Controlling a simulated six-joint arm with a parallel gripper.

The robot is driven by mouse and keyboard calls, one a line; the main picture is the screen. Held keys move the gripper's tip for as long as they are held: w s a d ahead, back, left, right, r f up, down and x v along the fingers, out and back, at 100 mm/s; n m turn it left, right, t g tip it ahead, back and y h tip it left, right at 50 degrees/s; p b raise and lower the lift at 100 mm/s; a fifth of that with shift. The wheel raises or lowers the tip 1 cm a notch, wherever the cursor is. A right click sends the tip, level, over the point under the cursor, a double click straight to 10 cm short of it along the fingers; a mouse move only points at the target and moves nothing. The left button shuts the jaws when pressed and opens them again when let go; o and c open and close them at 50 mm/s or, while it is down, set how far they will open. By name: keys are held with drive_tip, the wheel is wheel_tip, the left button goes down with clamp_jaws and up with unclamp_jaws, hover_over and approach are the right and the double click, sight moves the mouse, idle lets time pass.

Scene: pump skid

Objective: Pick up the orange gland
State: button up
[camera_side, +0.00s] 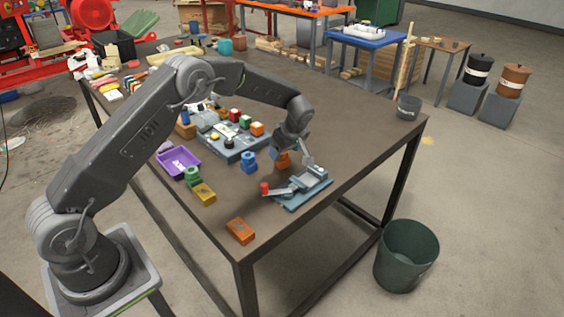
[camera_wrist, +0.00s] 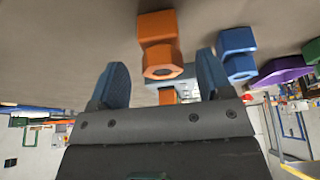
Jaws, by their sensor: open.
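The orange gland (camera_side: 283,160) stands on the dark table, partly hidden by my gripper (camera_side: 292,152) in the side view. In the wrist view the orange gland (camera_wrist: 157,32) shows a blocky body with a hexagonal section and a dark opening. It lies just ahead of my gripper (camera_wrist: 161,66), lined up with the gap between its two fingers. The fingers are apart, with one on each side of its near end. I see no clear contact with either finger.
A similar blue part (camera_side: 249,162) stands close to the left; it also shows in the wrist view (camera_wrist: 237,52). A blue-grey fixture with a red-ended lever (camera_side: 303,188) sits close to the right. A purple tray (camera_side: 178,162) and an orange block (camera_side: 240,231) lie farther off.

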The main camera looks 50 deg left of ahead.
drive_tip(key=x, duration=0.3)
drive_tip(key=shift+s+f, duration=0.1)
drive_tip(key=c, duration=0.9)
